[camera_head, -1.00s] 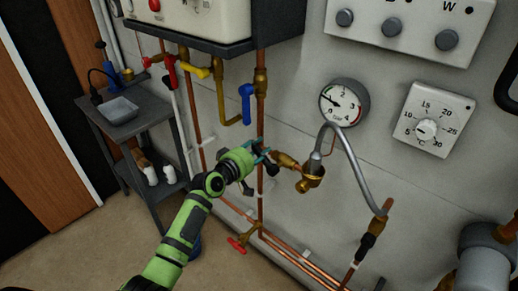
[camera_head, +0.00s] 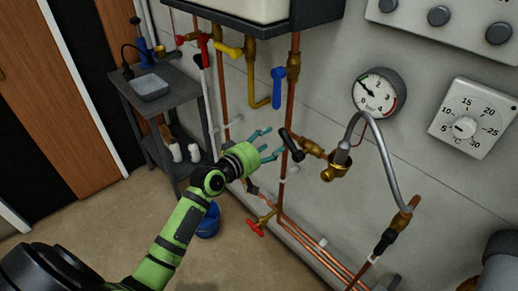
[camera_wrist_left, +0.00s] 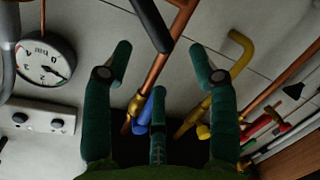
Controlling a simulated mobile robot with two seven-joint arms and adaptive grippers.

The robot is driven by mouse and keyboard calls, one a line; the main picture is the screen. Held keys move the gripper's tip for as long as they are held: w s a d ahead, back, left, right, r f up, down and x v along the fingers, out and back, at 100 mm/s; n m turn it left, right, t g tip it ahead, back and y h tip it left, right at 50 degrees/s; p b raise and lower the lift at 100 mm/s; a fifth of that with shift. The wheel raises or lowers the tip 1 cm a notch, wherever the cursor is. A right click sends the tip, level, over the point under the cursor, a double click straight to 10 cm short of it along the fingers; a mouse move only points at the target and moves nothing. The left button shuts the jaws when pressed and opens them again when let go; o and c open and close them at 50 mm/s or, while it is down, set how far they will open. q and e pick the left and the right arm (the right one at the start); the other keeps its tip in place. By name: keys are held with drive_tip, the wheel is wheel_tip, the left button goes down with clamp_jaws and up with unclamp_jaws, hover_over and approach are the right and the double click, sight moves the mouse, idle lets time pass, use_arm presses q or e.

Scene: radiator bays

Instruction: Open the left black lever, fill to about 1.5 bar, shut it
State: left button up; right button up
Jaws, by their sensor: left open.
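The left black lever (camera_head: 291,145) sits at the left end of a brass branch, in front of the vertical copper pipe. It stands steeply, tilted, across that branch. In the left wrist view the lever (camera_wrist_left: 152,25) shows beyond and between the fingertips. My left gripper (camera_head: 268,145) is open and empty, just left of the lever; its spread fingers (camera_wrist_left: 160,65) appear clear of it. The pressure gauge (camera_head: 378,95) is up and to the right; its needle points upper left, near 1, too small to read exactly. My right gripper is not in view.
A grey braided hose (camera_head: 383,160) loops from the brass fitting (camera_head: 336,170) to another black lever (camera_head: 385,242) at lower right. A blue lever (camera_head: 278,88) and a yellow lever (camera_head: 229,50) are above. A grey trolley (camera_head: 172,110) stands at left.

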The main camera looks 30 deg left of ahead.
use_arm(q)
drive_tip(key=shift+v, duration=2.1)
idle(5.9)
